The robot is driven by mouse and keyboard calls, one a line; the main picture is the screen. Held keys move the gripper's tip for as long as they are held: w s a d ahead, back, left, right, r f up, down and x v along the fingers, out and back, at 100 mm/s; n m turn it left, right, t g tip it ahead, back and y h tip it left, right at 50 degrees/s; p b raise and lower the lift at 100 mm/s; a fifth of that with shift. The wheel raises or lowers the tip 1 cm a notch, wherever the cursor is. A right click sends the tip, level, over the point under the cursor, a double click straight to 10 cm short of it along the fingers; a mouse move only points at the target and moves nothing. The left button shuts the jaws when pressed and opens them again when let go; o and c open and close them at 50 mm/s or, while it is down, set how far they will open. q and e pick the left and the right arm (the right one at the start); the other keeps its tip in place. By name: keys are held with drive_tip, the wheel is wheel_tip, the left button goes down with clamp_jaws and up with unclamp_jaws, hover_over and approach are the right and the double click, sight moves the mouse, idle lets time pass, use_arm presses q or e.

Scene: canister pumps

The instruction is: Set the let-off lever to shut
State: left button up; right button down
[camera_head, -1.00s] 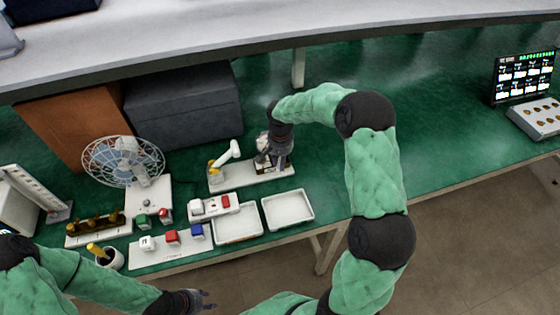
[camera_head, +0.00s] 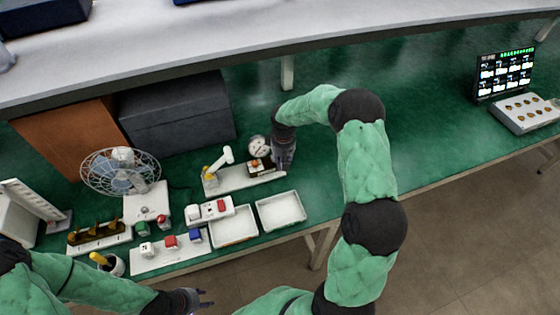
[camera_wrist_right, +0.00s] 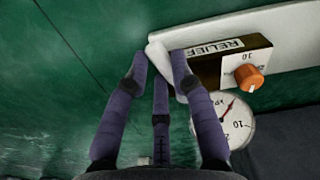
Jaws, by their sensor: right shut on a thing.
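The pump unit stands on a long white base (camera_head: 212,187) in the head view, with a white pump handle (camera_head: 224,157) at its left. Its dark block marked RELIEF (camera_wrist_right: 207,68) carries an orange knob (camera_wrist_right: 249,77), with a round gauge (camera_wrist_right: 228,116) beside it. My right gripper (camera_head: 281,163) is at the block's right end. In the right wrist view its purple fingers close around a white lever-like piece (camera_wrist_right: 158,57) at the block's end; the fingers partly hide it. My left gripper (camera_head: 203,298) is open and empty at the bottom edge, away from the unit.
Two white trays (camera_head: 280,227) lie in front of the unit. A switch box (camera_head: 222,219), colored blocks on a white strip (camera_head: 140,266) and a fan (camera_head: 120,172) are to the left. A grey box (camera_head: 178,115) stands behind.

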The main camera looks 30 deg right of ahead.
drive_tip(key=shift+w+d+n+p, duration=0.15)
drive_tip(key=shift+d+n+p, duration=0.35)
drive_tip(key=shift+n, duration=0.8)
drive_tip(key=shift+d, duration=0.1)
drive_tip(key=c, duration=1)
unclamp_jaws()
drive_tip(key=shift+c, duration=0.2)
wheel_tip(320, 180, up, 12)
drive_tip(key=shift+r, duration=0.1)
